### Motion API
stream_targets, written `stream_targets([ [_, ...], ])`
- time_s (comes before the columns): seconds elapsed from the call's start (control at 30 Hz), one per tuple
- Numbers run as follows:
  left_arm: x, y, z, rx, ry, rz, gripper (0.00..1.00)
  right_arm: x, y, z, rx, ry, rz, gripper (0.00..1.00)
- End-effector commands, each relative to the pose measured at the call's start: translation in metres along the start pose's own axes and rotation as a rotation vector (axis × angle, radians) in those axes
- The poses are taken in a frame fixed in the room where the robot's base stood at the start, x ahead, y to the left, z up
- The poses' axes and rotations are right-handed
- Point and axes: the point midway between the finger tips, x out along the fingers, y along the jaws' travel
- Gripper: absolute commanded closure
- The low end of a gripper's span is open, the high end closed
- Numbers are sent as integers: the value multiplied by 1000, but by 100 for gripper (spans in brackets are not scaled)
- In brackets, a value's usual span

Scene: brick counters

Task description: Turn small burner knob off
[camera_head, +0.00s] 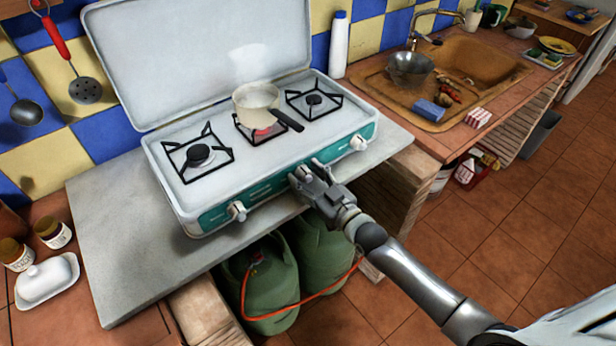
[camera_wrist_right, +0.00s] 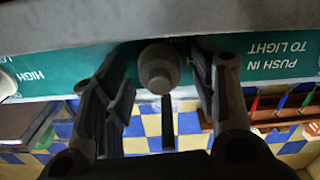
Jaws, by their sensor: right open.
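The white and teal stove (camera_head: 265,180) has three burners and its lid stands up. The middle burner (camera_head: 262,133), under the pot, glows orange-red. My right gripper (camera_head: 306,176) is at the middle of the stove's front panel. In the head view it mostly hides the middle knob. In the right wrist view a grey round knob (camera_wrist_right: 157,70) sits between the fingers of the open right gripper (camera_wrist_right: 160,84), with gaps on both sides. The left knob (camera_head: 237,210) and right knob (camera_head: 358,142) are clear of the gripper. My left gripper is not in view.
A white pot (camera_head: 257,101) stands on the middle burner, its dark handle pointing front right. Two green gas bottles (camera_head: 262,283) with an orange hose stand below.

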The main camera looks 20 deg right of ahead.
Motion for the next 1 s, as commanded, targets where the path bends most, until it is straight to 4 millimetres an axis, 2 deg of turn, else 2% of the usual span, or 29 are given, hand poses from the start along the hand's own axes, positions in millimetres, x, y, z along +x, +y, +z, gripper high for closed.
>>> stream_targets([
  [0.07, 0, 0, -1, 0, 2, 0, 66, 0, 0, 0, 0, 0, 0, 46],
  [0.4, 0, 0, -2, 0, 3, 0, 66, 0, 0, 0, 0, 0, 0, 90],
  [0.43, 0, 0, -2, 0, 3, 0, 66, 0, 0, 0, 0, 0, 0, 92],
  [0.73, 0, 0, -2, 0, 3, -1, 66, 0, 0, 0, 128, 0, 0, 92],
  [0.97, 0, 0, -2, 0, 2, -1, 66, 0, 0, 0, 134, 0, 0, 92],
  [1.0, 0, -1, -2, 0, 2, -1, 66, 0, 0, 0, 134, 0, 0, 64],
])
